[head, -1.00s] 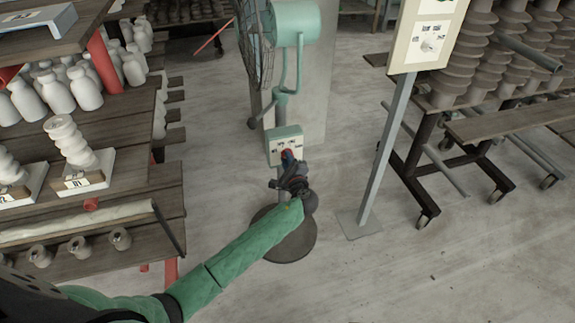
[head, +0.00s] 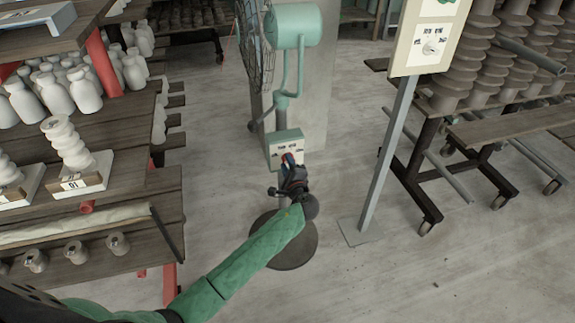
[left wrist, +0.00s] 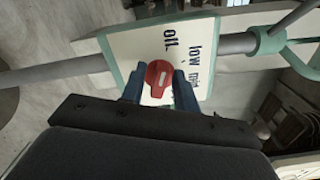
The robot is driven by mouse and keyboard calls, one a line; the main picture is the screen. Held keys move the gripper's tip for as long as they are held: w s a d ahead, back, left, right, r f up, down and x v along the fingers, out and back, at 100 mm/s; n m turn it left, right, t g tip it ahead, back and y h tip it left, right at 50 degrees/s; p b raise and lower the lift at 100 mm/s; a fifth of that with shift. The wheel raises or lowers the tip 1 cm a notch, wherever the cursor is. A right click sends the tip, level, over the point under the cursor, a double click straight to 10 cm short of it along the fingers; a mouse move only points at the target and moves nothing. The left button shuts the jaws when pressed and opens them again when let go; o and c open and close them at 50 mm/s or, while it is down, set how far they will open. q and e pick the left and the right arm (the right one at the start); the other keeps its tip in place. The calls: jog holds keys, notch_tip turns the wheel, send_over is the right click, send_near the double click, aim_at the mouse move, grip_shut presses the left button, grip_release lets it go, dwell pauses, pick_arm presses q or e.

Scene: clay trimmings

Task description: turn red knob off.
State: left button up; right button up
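The red knob (left wrist: 158,79) sits on a cream control panel (left wrist: 130,50) with a green frame; the words "off" and "low" and part of another word show. The knob's pale mark points down in the left wrist view. My left gripper (left wrist: 160,90) has its blue fingers on either side of the knob; I cannot tell whether they touch it. In the head view the panel box (head: 285,146) is on the green fan's (head: 292,25) stand, and my left gripper (head: 291,160) is at its front, largely hiding the knob. My right gripper is not in view.
A post with a sign (head: 430,40) bearing another dial stands to the right. Shelves with white bottles (head: 85,90) stand at the left. A wheeled rack (head: 480,60) of stacked brown pieces is at the right. Bare floor lies between.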

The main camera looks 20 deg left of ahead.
pick_arm(q)
jog(key=shift+o, duration=0.3)
jog(key=v, duration=0.7)
jog(key=shift+s+d+b, duration=0.25)
jog(key=shift+s+b, duration=0.05)
jog(key=shift+b, duration=0.15)
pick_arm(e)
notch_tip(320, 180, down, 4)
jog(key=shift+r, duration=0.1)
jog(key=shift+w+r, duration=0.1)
pick_arm(q)
jog(key=shift+n, duration=0.3)
